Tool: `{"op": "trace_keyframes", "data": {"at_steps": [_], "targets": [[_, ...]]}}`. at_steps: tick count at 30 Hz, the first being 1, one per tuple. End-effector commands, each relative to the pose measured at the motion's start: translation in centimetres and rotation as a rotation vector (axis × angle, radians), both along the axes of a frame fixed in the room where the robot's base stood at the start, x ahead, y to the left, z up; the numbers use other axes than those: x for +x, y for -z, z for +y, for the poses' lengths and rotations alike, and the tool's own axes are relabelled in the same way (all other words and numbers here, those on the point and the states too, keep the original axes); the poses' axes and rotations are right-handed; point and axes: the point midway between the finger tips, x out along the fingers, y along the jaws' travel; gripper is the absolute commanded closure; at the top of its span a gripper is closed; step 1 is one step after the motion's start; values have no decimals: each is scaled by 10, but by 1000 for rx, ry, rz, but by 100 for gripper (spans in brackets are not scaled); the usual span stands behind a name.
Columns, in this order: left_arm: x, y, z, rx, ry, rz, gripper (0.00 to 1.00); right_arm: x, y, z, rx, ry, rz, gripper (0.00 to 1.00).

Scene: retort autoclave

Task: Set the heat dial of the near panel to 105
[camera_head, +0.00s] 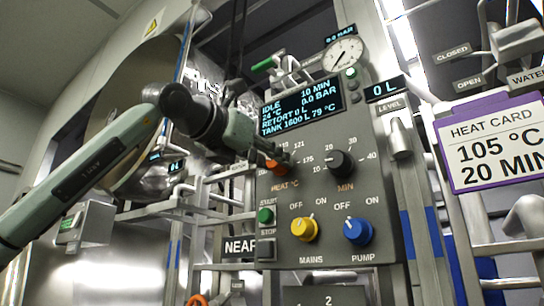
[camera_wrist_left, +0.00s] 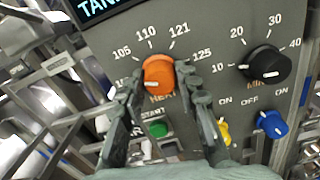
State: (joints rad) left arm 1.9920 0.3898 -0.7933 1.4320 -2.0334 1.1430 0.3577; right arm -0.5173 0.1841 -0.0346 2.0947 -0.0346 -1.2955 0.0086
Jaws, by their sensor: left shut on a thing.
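The near panel (camera_head: 330,225) stands in the middle of the head view, with a NEAR plate (camera_head: 239,247) at its left. Its orange heat dial (camera_wrist_left: 158,72) has marks including 105, 110, 121 and 125 around it; I cannot read its pointer clearly. My left gripper (camera_wrist_left: 162,80) is shut on the heat dial, one finger on each side. In the head view the gripper (camera_head: 274,160) partly hides the dial and its scale. The purple-edged heat card (camera_head: 495,140) reads 105 °C, 20 MIN. My right gripper is not in view.
The black minute dial (camera_head: 341,164) sits right of the heat dial. Below are the yellow mains knob (camera_head: 304,229), the blue pump knob (camera_head: 358,231) and a green start button (camera_head: 266,215). The display (camera_head: 302,107) reads IDLE. Metal rails (camera_wrist_left: 75,60) run left of the panel.

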Motion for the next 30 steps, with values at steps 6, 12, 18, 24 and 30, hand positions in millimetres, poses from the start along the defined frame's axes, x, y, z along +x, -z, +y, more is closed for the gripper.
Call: {"op": "trace_keyframes", "data": {"at_steps": [6,12,18,24,30], "targets": [[0,-2,1,135,0,-100,98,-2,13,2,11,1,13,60],[0,-1,0,228,0,-167,98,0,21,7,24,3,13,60],[-1,-1,0,283,0,-207,98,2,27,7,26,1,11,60],[-1,-1,0,303,1,-223,98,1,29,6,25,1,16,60],[-1,-1,0,304,1,-225,98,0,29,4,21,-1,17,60]]}}
